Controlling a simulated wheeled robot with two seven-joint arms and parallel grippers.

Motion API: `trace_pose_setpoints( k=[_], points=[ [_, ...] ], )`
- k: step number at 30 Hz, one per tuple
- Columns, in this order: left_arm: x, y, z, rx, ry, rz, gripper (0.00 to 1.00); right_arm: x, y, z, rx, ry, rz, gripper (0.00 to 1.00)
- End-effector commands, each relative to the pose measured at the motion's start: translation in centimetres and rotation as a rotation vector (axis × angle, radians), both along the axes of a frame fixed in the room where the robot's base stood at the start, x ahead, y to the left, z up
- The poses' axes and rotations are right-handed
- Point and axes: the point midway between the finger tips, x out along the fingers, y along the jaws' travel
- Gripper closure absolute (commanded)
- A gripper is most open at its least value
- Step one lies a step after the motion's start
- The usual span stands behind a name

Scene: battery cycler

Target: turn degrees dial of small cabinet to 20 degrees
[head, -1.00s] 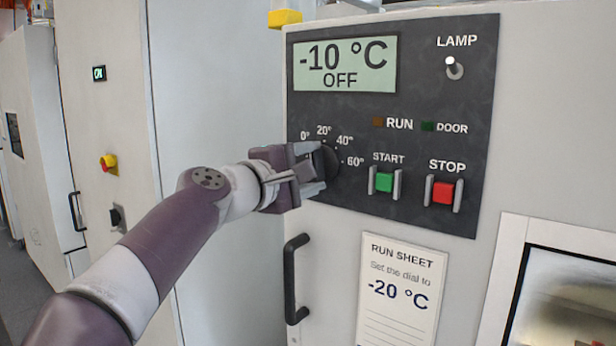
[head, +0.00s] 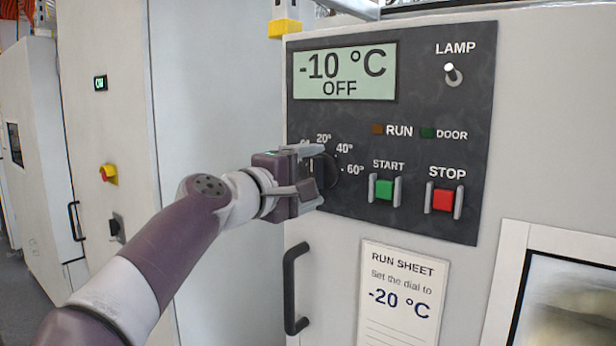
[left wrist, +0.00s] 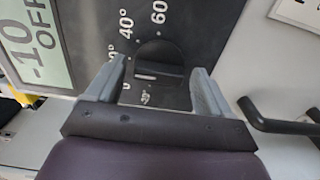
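The small cabinet's black degrees dial (head: 331,169) sits on the dark control panel, below the display (head: 345,72), which reads -10 °C OFF. My left gripper (head: 317,172) is in front of the dial and hides its left part and some scale marks. In the left wrist view, the dial (left wrist: 160,58) lies between and just beyond the fingertips of my left gripper (left wrist: 158,74). The fingers are apart, with a gap on both sides of the dial; contact is not visible. The run sheet (head: 402,290) reads "Set the dial to -20 °C". My right gripper is not in view.
Right of the dial are the green START button (head: 384,189), the red STOP button (head: 443,199) and the LAMP switch (head: 453,75). A black door handle (head: 290,290) stands out below the dial; it also shows in the wrist view (left wrist: 275,122).

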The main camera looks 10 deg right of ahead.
Motion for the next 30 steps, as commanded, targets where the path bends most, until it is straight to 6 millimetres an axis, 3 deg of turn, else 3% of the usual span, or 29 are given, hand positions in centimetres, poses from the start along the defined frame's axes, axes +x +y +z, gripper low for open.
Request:
trace_pose_setpoints(
  k=[11,21,26,30],
  points=[
    [-0.4,0.6,-0.2,-0.002,-0.001,0.002,0.15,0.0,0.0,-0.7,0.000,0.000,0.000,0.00],
    [-5.4,7.1,-0.6,-0.002,-0.003,0.005,0.15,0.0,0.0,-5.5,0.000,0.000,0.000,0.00],
    [-7.2,9.3,-0.3,0.000,-0.001,0.003,0.15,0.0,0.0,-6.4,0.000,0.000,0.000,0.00],
    [-7.8,10.0,-0.1,0.000,0.000,0.001,0.15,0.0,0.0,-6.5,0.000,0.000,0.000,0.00]
  ],
)
